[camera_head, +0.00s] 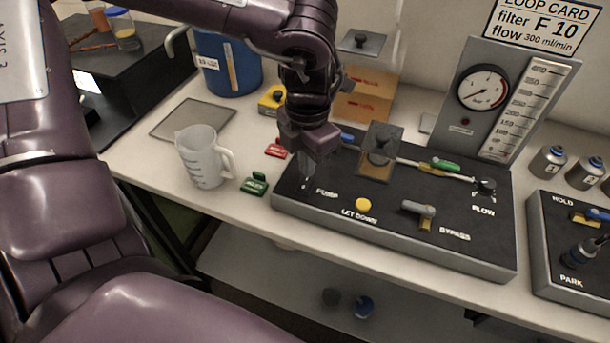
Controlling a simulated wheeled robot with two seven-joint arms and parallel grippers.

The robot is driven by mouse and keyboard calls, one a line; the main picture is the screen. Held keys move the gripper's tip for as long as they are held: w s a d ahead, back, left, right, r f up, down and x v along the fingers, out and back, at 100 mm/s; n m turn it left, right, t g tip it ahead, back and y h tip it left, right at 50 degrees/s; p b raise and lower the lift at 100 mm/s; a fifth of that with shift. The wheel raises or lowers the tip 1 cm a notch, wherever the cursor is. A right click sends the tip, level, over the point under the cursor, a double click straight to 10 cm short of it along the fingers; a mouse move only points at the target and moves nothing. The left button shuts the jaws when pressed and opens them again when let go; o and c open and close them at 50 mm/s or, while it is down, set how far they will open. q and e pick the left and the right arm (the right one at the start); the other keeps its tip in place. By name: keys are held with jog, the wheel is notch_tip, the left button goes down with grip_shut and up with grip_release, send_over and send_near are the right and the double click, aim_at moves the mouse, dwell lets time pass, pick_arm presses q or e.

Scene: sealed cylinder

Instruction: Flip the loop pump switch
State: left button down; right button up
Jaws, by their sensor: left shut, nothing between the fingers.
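The black loop panel (330,215) lies on the bench with a PUMP label (327,193) near its left front corner. My left gripper (307,172) is shut and empty, pointing down over that left end, just behind the label. A small light tip shows on the panel beside the fingers, left of the label. I cannot tell whether it is the pump switch or whether the fingers touch it. The gripper hides most of that spot. My right gripper is not in view.
A yellow LET DOWN button (363,204), a BYPASS lever (418,212) and a FLOW knob (485,188) are on the panel. A gauge board (468,125) rises behind.

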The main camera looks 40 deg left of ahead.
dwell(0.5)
pick_arm(q)
jog(key=shift+f+b, duration=0.9)
jog(key=shift+f, duration=0.05)
dwell(0.4)
jog(key=shift+r+p, duration=2.4)
jog(key=shift+r, duration=1.15)
